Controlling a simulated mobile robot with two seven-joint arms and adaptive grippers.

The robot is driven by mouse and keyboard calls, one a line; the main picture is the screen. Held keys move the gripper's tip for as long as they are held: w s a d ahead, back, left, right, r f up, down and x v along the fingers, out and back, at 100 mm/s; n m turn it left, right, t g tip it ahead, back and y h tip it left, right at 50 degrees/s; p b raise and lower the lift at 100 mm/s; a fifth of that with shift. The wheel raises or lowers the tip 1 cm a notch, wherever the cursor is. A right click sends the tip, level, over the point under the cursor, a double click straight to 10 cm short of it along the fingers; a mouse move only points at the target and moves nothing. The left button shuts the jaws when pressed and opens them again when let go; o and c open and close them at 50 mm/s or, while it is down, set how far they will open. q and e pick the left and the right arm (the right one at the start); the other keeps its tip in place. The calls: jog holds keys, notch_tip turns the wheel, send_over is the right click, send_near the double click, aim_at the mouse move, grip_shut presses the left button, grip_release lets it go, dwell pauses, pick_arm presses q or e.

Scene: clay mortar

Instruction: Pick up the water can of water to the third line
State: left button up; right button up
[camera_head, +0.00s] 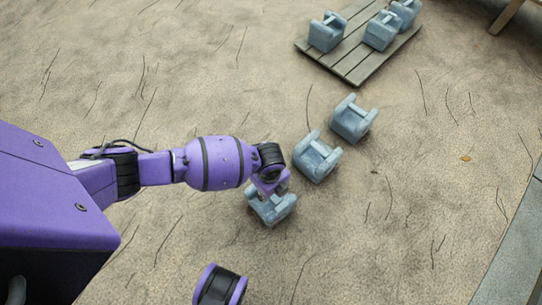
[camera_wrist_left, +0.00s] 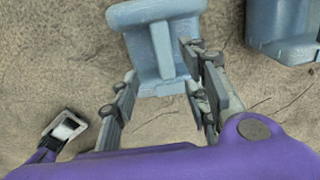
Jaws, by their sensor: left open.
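A blue-grey water can (camera_head: 272,210) with a bar handle across its top stands on the ground, nearest of the row. My left gripper (camera_head: 270,187) is right over it and open. In the left wrist view the can (camera_wrist_left: 140,18) is at top centre, and its handle bar lies between the two fingers of my left gripper (camera_wrist_left: 165,92). I cannot tell whether the fingers touch it. Two more water cans, a middle one (camera_head: 316,158) and a farther one (camera_head: 354,120), stand in line up and to the right. No water line shows. My right gripper does not show.
A slatted wooden pallet (camera_head: 352,68) at the top bears three similar cans. Another can (camera_wrist_left: 280,25) is close at the right in the left wrist view. A grey paved edge (camera_head: 512,262) runs at lower right. The cracked ground is otherwise mostly clear.

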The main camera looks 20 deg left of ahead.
aim_at(271, 200)
pick_arm(q)
jog(key=shift+w+a+f, duration=0.15)
jog(key=shift+w+f, duration=0.25)
jog(key=shift+w, duration=0.1)
jog(key=shift+w+f+b, duration=0.1)
jog(key=shift+f+b, duration=0.25)
jog(key=shift+b, duration=0.05)
notch_tip(271, 200, down, 2)
jog(key=shift+f+b, duration=0.15)
jog(key=shift+b, duration=0.5)
notch_tip(271, 200, down, 4)
jog(key=shift+r+b, duration=0.1)
jog(key=shift+b, duration=1.05)
grip_shut()
jog(key=shift+w+r, duration=0.1)
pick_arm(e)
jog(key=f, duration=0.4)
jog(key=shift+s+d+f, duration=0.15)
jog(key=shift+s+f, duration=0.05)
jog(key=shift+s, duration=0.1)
